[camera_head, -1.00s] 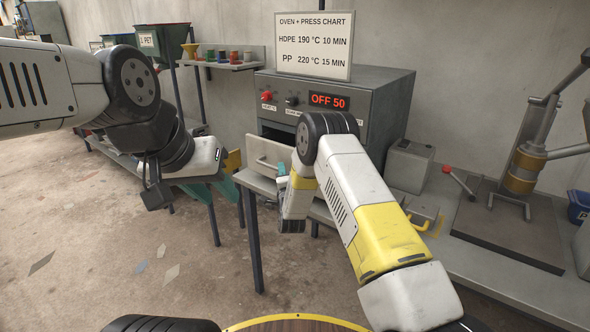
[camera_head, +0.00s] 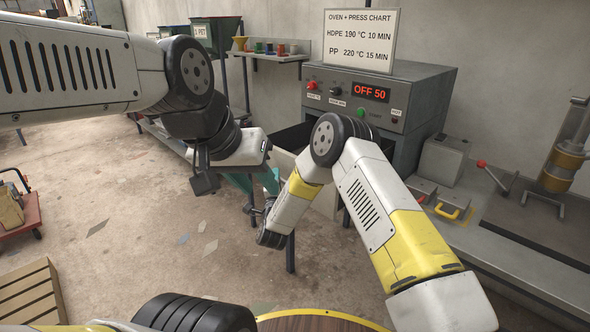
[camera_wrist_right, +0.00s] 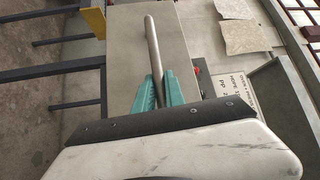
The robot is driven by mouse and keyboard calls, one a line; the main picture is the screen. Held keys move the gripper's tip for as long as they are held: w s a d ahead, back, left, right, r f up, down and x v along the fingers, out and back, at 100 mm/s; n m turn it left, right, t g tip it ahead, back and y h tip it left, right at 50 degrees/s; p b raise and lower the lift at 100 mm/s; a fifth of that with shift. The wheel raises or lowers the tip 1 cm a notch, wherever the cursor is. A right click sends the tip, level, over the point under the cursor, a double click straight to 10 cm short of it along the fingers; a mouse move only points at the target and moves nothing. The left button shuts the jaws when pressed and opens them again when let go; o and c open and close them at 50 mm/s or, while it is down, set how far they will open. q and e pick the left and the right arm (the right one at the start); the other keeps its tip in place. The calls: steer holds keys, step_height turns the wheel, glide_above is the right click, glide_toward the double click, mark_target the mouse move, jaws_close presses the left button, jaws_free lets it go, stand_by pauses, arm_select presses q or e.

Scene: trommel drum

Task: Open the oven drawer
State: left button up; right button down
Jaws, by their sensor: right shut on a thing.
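The grey oven (camera_head: 400,112) stands against the wall with a lit "OFF 50" display. Its drawer stands out from the oven front, with a dark inside (camera_head: 292,138) and a pale front panel (camera_head: 327,202), partly hidden behind my right arm. In the right wrist view, the teal fingers of my right gripper (camera_wrist_right: 153,90) are shut on the metal bar handle (camera_wrist_right: 151,45) across the drawer front (camera_wrist_right: 122,60). My left gripper (camera_head: 254,182) is empty, its teal fingers apart, left of the drawer; its tips are partly hidden.
A chart sign (camera_head: 360,40) stands on the oven. A shelf (camera_head: 270,57) with small cups is behind. A pallet (camera_head: 30,295) lies at lower left; the floor between is mostly clear.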

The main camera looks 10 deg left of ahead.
steer(key=shift+s+a, duration=0.55)
steer(key=shift+s, duration=0.25)
steer(key=c, duration=1.4)
jaws_free()
steer(key=v, duration=0.7)
steer(key=shift+s, duration=0.4)
steer(key=shift+f, duration=0.1)
